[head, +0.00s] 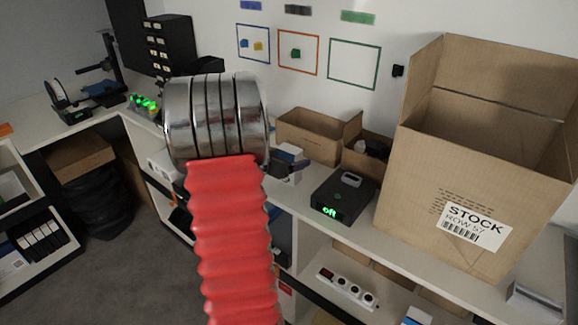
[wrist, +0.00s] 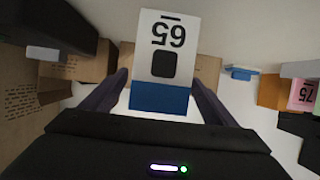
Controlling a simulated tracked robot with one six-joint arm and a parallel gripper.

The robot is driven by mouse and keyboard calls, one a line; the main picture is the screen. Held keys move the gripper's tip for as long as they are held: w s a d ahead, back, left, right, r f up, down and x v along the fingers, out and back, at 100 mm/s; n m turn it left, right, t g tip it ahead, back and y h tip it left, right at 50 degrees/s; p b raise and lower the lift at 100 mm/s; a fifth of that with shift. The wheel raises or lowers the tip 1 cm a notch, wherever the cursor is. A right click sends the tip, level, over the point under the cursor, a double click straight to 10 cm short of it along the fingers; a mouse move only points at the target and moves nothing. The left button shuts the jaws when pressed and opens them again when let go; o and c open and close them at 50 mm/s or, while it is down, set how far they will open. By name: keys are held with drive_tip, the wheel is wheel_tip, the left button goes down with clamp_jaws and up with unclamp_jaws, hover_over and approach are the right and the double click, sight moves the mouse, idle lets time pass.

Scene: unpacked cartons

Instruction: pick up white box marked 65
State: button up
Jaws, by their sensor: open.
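The white box marked 65 (wrist: 166,45) has a blue band at its lower end and a dark square on its white face. In the wrist view its number appears upside down. My gripper (wrist: 160,78) is open, with one dark finger on each side of the box's blue end. I cannot tell whether either finger touches it. In the head view, a small white and blue shape (head: 290,153), which seems to be this box, shows beside my gripper, mostly hidden behind my arm.
On the bench, a dark device with a green display (head: 341,199) stands right of my gripper, and an open carton (head: 308,137) stands behind. A large STOCK carton (head: 455,185) fills the right side. The wrist view shows an orange and pink box marked 75 (wrist: 305,95) at right.

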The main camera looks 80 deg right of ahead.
drive_tip(key=shift+c, duration=0.5)
drive_tip(key=c, duration=1.2)
wheel_tip(320, 180, up, 10)
